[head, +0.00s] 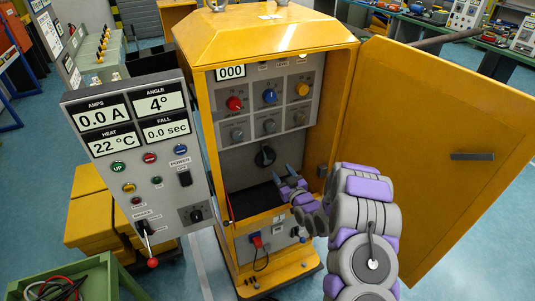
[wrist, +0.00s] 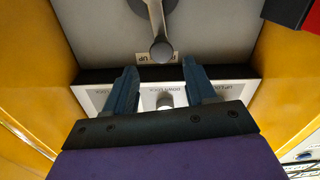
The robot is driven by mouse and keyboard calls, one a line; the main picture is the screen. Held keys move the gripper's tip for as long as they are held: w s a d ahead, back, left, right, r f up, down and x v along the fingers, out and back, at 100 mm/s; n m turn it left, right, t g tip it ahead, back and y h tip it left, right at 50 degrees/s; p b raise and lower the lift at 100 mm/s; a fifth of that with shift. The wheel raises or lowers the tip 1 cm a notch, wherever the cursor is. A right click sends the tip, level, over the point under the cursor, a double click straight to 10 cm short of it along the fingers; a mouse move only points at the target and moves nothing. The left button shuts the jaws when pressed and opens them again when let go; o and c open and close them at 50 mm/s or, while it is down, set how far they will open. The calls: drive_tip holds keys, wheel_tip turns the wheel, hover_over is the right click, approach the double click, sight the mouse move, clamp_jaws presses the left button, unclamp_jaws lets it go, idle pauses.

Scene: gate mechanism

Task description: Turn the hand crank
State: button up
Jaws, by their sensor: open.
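The hand crank (wrist: 157,22) shows at the top middle of the wrist view. Its grey arm hangs down from a dark hub and ends in a round dark knob, beside a small label. In the head view the crank (head: 265,156) is a dark round part on the grey back panel inside the yellow cabinet. My gripper (head: 283,176) is at the cabinet opening, below and in front of the crank. In the wrist view my gripper (wrist: 160,72) is open, with its two blue fingers apart. The crank knob lies just beyond the fingertips, between their lines; nothing is held.
The yellow cabinet door (head: 430,145) stands open at the right. A grey control panel (head: 140,165) with displays and a red-tipped lever stands at the left. Inside, a white ledge (wrist: 95,98) with labels lies below the crank, and yellow side walls flank it.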

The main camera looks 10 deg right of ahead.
sight(267, 152)
drive_tip(key=b+x, duration=0.2)
drive_tip(key=x, duration=0.9)
drive_tip(key=shift+w+a+f, duration=0.2)
drive_tip(key=shift+w, duration=0.1)
drive_tip(key=shift+b+x, duration=0.3)
drive_tip(key=shift+x, duration=0.75)
drive_tip(key=shift+r, duration=0.15)
drive_tip(key=shift+c, duration=0.3)
clamp_jaws()
